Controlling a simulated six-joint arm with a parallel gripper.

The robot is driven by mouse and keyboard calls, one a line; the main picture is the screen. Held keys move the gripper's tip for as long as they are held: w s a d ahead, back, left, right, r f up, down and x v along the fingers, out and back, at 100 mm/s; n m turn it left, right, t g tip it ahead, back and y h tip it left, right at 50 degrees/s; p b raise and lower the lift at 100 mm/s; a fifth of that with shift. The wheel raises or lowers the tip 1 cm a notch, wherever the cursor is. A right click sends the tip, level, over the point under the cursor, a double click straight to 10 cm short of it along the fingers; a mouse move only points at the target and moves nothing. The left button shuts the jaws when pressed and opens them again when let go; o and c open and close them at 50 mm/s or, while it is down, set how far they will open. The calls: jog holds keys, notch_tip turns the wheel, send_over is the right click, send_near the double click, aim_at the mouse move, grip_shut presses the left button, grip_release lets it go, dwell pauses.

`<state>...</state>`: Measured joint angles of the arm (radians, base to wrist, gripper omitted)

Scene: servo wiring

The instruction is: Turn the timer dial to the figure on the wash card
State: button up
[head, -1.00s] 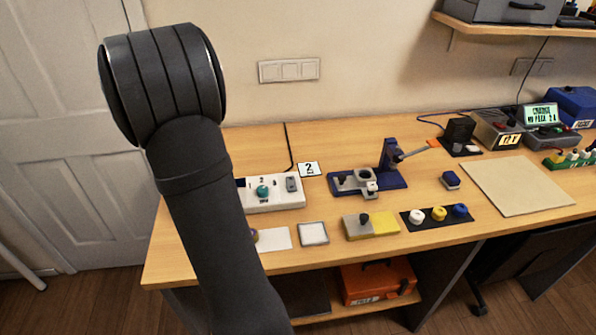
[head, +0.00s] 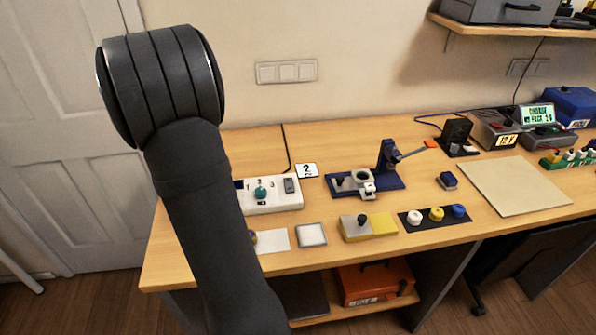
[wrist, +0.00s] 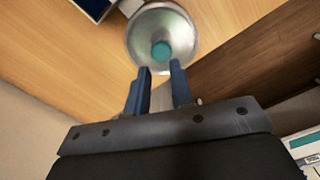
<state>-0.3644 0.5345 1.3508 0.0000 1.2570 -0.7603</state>
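The timer is a white box (head: 288,206) left of centre on the bench in the head view, with figures 1, 2 and 3. Its teal dial (head: 260,194) stands below the 2; its exact pointing is too small to tell. The wash card (head: 306,170), a white card showing a 2, lies behind the box. My gripper is hidden behind my arm in the head view.
Right of the timer stands a blue lever fixture (head: 388,178). In front are a pale square tile (head: 312,234), a yellow-grey block (head: 378,226) and a black strip (head: 412,221) with white, yellow and blue knobs. A beige mat (head: 515,185) lies at right.

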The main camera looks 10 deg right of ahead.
jog(key=o, duration=0.6)
jog(key=d+r+m, duration=0.1)
jog(key=d+m, duration=0.1)
jog(key=d, duration=0.1)
jog(key=d+r+m, duration=0.1)
jog(key=d+m, duration=0.1)
jog(key=d, duration=0.2)
jog(key=d+r+m, duration=0.2)
jog(key=d, duration=0.1)
jog(key=shift+w+d, duration=0.2)
jog(key=shift+w, duration=0.05)
jog(key=shift+c, duration=0.2)
notch_tip(320, 180, up, 4)
jog(key=m, duration=0.8)
send_over(260, 190)
notch_tip(260, 190, down, 17)
jog(key=shift+f, duration=0.15)
jog(key=c, duration=1)
